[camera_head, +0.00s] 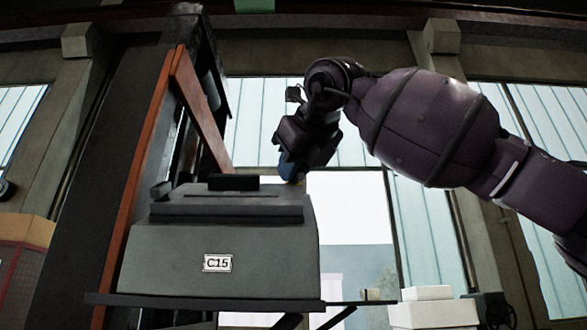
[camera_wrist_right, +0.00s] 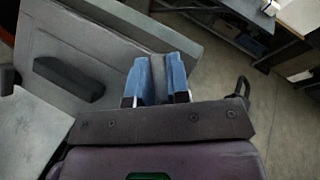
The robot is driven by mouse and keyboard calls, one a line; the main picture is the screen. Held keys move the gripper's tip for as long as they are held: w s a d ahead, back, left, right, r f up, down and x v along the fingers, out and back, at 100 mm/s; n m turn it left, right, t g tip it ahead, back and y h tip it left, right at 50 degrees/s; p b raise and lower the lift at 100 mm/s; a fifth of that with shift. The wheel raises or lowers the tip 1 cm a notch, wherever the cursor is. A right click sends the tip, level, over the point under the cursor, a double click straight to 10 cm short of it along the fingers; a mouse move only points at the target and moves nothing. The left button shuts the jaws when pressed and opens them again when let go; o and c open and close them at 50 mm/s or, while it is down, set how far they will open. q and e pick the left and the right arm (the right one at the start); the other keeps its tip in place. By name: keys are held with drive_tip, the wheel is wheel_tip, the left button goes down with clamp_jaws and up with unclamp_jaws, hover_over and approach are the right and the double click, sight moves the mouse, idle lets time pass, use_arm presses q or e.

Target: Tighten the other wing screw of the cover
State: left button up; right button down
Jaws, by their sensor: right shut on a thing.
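The grey cover (camera_head: 260,205) sits on top of a grey housing labelled C15 (camera_head: 155,258), with a dark handle (camera_head: 233,182) on its upper face. In the right wrist view the cover (camera_wrist_right: 120,45) spreads at the upper left, with its dark handle (camera_wrist_right: 68,80). My right gripper (camera_head: 288,168) reaches down at the cover's right end. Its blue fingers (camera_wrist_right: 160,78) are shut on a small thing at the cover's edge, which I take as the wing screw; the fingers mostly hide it. The other wing screw cannot be made out. My left gripper is not in view.
The housing stands on a dark shelf (camera_head: 205,301). An orange-edged dark frame (camera_head: 150,155) rises behind it on the left. White boxes (camera_head: 432,312) are stacked at the lower right. The wrist view shows open floor (camera_wrist_right: 240,90) to the right.

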drive_tip(key=m+t+h, duration=0.1)
drive_tip(key=m, duration=0.2)
drive_tip(key=shift+h, duration=0.3)
drive_tip(key=shift+m+t+h, duration=0.3)
drive_tip(key=shift+m+h, duration=0.5)
drive_tip(key=shift+m, duration=0.4)
drive_tip(key=shift+m+h, duration=0.6)
drive_tip(key=shift+m, duration=0.5)
drive_tip(key=c, duration=1.5)
unclamp_jaws()
drive_tip(key=shift+m+h, duration=0.3)
drive_tip(key=shift+m, duration=0.2)
drive_tip(key=shift+o, duration=1.1)
drive_tip(key=o, duration=0.3)
drive_tip(key=shift+w+d, duration=0.1)
drive_tip(key=shift+o, duration=0.2)
